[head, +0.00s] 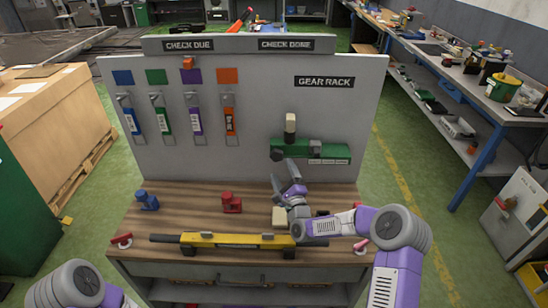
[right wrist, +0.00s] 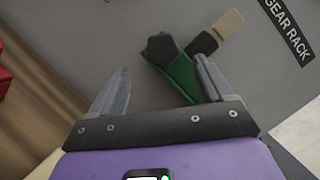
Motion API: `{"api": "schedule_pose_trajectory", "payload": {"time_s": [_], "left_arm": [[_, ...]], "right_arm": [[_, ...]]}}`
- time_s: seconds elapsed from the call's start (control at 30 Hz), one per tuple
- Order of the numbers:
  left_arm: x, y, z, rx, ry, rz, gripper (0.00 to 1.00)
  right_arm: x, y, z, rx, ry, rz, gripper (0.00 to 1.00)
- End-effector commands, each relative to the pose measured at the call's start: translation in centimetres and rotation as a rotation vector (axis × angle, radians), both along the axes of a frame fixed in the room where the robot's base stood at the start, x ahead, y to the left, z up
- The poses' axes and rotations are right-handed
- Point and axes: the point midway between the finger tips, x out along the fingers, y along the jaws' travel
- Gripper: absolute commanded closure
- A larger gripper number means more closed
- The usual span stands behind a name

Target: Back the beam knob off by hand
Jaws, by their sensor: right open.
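A green device (head: 312,150) hangs on the upright grey panel under the GEAR RACK label. It has a dark knob at its left end and a cream block (head: 290,124) standing up from it. In the right wrist view the dark faceted knob (right wrist: 160,47) is in front of the green body (right wrist: 178,75), with the cream block (right wrist: 227,24) beyond. My right gripper (head: 284,174) is open and empty, just below the knob. Its fingertips (right wrist: 161,66) lie either side of the knob in the picture; I see no contact. My left gripper is out of view.
A yellow bar (head: 220,240) with dark ends lies along the bench's front. A blue fitting (head: 147,201) and a red fitting (head: 231,203) stand on the wooden bench top (head: 185,208). Coloured tags (head: 163,120) hang on the panel's left.

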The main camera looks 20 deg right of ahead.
Motion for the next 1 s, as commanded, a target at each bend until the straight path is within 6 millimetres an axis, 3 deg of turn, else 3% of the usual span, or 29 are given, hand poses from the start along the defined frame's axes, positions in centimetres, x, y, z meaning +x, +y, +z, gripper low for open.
{"api": "schedule_pose_trajectory", "payload": {"time_s": [0.5,0.93,1.0], "left_arm": [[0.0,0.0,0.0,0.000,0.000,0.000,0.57],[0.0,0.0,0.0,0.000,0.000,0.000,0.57],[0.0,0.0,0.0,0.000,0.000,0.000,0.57]], "right_arm": [[6.0,0.4,1.4,-0.002,0.002,0.001,0.20],[6.7,0.4,1.5,-0.003,0.003,0.002,0.20],[6.7,0.4,1.5,-0.003,0.003,0.002,0.31]]}}
